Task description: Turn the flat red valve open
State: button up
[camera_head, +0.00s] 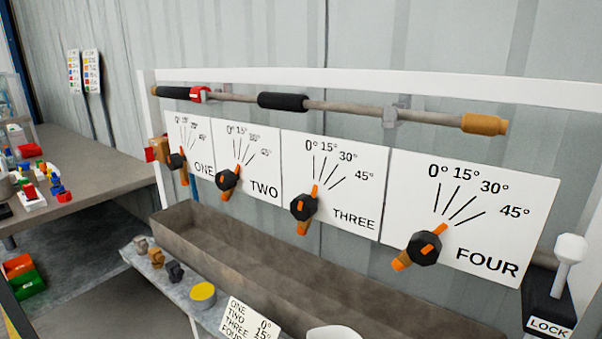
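A red piece (200,93) sits around the horizontal grey pipe (350,107) near its left end, beside a black sleeve. It may be the flat red valve, but it is small and I cannot tell whether it is open or shut. A second small red part (150,155) shows at the left post of the frame, next to an orange-brown block; its form is unclear. My gripper is not in view.
Below the pipe, several white dial panels (480,200) carry black and orange knobs. A brown trough (300,270) runs beneath them. A white-knobbed LOCK lever (568,250) stands at right. A cluttered table (110,175) is at left. A white rounded thing shows at the bottom edge.

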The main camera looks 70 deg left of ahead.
aim_at(149, 153)
jog(key=u, duration=1.75)
